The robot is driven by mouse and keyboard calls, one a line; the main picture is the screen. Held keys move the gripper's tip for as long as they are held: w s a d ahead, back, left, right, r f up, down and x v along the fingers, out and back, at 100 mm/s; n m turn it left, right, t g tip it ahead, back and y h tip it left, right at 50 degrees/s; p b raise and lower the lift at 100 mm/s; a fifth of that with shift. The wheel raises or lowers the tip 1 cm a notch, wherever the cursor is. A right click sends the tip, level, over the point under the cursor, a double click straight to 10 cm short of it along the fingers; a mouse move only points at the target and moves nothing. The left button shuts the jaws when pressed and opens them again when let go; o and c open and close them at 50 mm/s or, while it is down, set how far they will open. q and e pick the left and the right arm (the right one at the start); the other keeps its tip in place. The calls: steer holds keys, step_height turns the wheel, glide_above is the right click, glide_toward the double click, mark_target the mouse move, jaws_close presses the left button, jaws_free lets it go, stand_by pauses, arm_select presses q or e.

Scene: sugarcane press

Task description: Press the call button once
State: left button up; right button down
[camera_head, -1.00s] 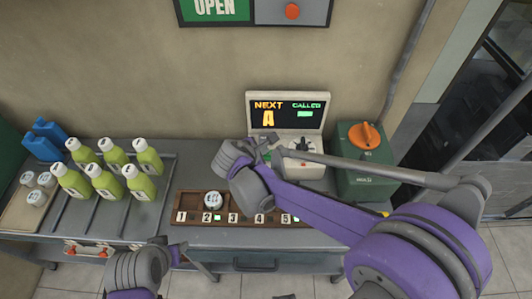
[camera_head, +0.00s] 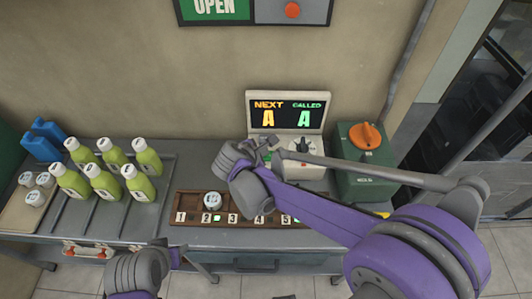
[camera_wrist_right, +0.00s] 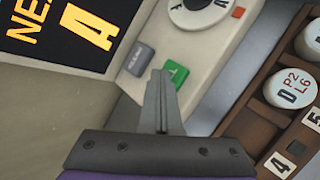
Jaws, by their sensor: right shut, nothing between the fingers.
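The call console (camera_head: 287,111) stands at the back of the bench, its screen showing NEXT with an orange A and CALLED with a green A. In the right wrist view, a green button (camera_wrist_right: 177,73) with a small white mark sits on its face beside a grey button (camera_wrist_right: 139,59). My right gripper (camera_wrist_right: 161,75) is shut and empty, its tips at the green button's edge; I cannot tell whether they touch it. In the head view my right gripper (camera_head: 270,143) partly hides the console's lower left. My left gripper (camera_head: 172,256) is low at the left, its fingers unclear.
A numbered brown rack (camera_head: 186,204) with a white round piece (camera_head: 212,200) lies in front of the console. A green box with an orange knob (camera_head: 364,135) stands to the right. Several green bottles (camera_head: 104,182) and blue containers (camera_head: 43,141) fill the left.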

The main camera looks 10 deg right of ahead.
steer(key=shift+r, duration=0.1)
arm_select(q)
steer(key=shift+w+r+p, duration=0.2)
steer(key=shift+r+p, duration=0.35)
steer(key=shift+r, duration=0.1)
arm_select(e)
steer(key=shift+r, duration=0.8)
steer(key=shift+r+p, duration=1.5)
steer(key=shift+r, duration=1.1)
arm_select(q)
steer(key=r, duration=0.2)
steer(key=w+r, duration=0.1)
steer(key=shift+w+r, duration=0.1)
steer(key=shift+r, duration=0.25)
arm_select(e)
steer(key=shift+f, duration=0.1)
